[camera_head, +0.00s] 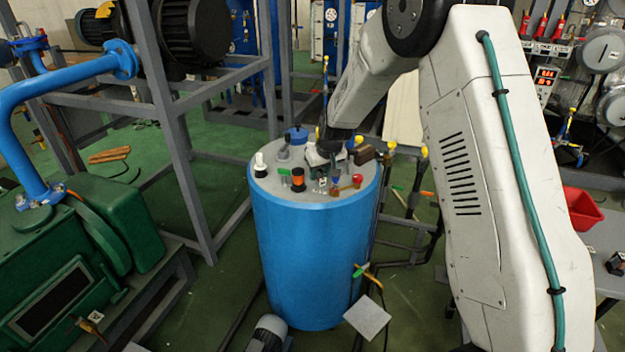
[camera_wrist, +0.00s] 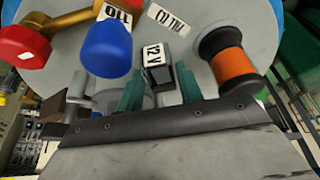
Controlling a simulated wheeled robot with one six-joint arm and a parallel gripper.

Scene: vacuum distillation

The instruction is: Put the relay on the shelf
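A small dark block with a white "12 V" label, which looks like the relay (camera_wrist: 153,56), stands on the grey top of the blue drum in the wrist view. My gripper (camera_wrist: 159,88) has its two teal fingers apart, one on either side of the block's near part. A narrow gap seems to show beside the right finger; contact on the left is unclear. In the head view my gripper (camera_head: 328,156) is low over the blue drum (camera_head: 312,255), and the relay cannot be picked out surely among the small parts. I cannot tell which surface is the shelf.
Beside the block stand an orange spool (camera_wrist: 233,68), a blue cap (camera_wrist: 107,47), a red knob (camera_wrist: 24,46) and a "PAL 10" tag (camera_wrist: 167,17). In the head view, grey frames and a green machine (camera_head: 60,265) flank the drum. A red bin (camera_head: 582,210) is at the right.

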